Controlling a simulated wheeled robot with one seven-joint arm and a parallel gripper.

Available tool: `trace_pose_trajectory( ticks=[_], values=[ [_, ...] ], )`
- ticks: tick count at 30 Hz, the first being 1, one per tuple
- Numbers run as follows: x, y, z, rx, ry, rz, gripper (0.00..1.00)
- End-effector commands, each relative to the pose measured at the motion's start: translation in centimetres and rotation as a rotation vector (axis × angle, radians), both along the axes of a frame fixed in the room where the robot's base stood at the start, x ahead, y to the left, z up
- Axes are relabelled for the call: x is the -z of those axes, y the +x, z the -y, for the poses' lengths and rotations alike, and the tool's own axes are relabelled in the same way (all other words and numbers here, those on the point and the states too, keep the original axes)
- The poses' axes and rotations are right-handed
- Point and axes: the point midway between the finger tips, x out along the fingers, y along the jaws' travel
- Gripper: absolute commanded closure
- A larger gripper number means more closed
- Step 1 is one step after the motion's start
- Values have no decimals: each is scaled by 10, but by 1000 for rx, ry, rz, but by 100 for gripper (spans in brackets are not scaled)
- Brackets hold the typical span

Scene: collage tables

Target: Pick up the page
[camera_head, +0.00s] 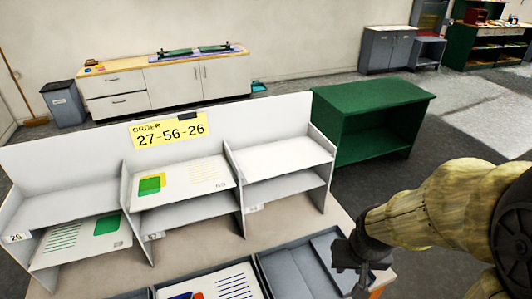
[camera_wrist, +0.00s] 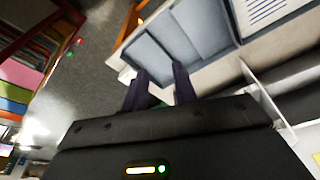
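Several pages are in view. One with green and yellow blocks (camera_head: 180,180) lies on the upper middle shelf. One with a green block (camera_head: 80,240) lies on the lower left shelf. A third, with blue and red shapes and dark lines (camera_head: 215,284), lies in a front tray; a page with lines also shows at the top of the wrist view (camera_wrist: 268,8). My gripper (camera_head: 352,264) is at the right, by the empty grey tray and apart from every page. In the wrist view its fingers (camera_wrist: 160,88) are spread, with no page between them.
A white sorting shelf (camera_head: 226,152) with a yellow "ORDER 27-56-26" sign (camera_head: 168,129) stands on the table. The empty grey tray (camera_head: 290,272) is at the front right. A green cabinet (camera_head: 372,105) stands behind. The right shelves are empty.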

Motion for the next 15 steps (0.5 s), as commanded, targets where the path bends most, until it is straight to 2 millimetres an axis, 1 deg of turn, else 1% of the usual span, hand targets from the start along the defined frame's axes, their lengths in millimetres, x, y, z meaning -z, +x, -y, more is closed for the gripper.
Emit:
trace_pose_trajectory(
  ticks=[11, 15],
  values=[
    [0, 0, -1, -2, 1, -1, 72],
    [4, 7, -9, -26, 10, -8, 72]
  ],
)
